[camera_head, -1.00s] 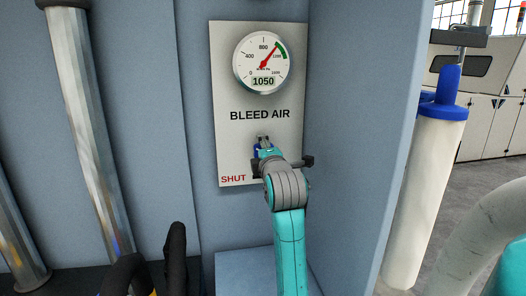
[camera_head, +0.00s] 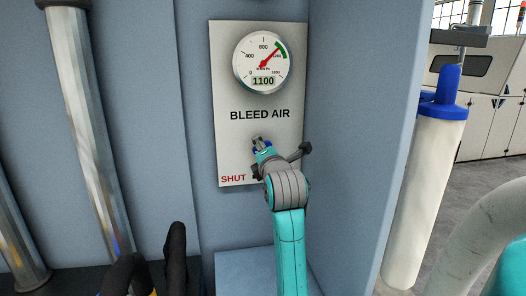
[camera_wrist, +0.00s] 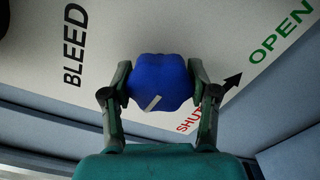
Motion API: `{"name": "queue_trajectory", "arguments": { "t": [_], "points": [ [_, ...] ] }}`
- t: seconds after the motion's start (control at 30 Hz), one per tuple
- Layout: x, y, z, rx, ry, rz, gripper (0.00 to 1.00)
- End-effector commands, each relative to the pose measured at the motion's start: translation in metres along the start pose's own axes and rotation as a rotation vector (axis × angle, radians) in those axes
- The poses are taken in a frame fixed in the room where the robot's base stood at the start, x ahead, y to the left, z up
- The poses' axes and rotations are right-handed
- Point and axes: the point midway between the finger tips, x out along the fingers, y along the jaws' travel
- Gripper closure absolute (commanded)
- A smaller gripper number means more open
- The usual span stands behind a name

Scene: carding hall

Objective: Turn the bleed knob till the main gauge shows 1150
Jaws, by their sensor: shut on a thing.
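The main gauge (camera_head: 263,63) is a round white dial at the top of the bleed air panel (camera_head: 229,150). Its digital readout shows 1100, and its red needle points up and right, near the green band. The bleed knob (camera_wrist: 160,82) is blue with a pale mark on its face, seen in the wrist view. My gripper (camera_wrist: 161,92) is shut on the knob, one finger on each side. In the head view my gripper (camera_head: 262,147) is at the panel below the BLEED AIR lettering, and my arm hides most of the knob.
The wrist view shows a black arrow (camera_wrist: 232,80) between red SHUT and green OPEN lettering on the panel. A blue-grey side wall (camera_head: 350,120) stands close to the right of the panel. A metal pipe (camera_head: 88,130) stands to the left.

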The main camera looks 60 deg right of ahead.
Motion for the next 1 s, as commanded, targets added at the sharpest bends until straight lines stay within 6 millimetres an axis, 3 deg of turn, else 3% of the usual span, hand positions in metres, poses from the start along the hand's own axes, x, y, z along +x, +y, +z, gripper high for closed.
{"name": "queue_trajectory", "arguments": {
  "t": [0.17, 0.2, 0.3, 0.67, 1.0],
  "points": [
    [0.0, -0.001, -0.001, 0.001, 0.003, -0.003, 0.76],
    [0.0, -0.001, -0.001, 0.001, 0.003, -0.003, 0.36],
    [0.0, -0.001, -0.001, 0.001, 0.002, -0.003, 0.16],
    [-0.003, 0.0, 0.0, 0.002, 0.001, 0.0, 0.16],
    [-0.05, -0.001, -0.001, 0.002, 0.001, 0.0, 0.16]
  ]
}}
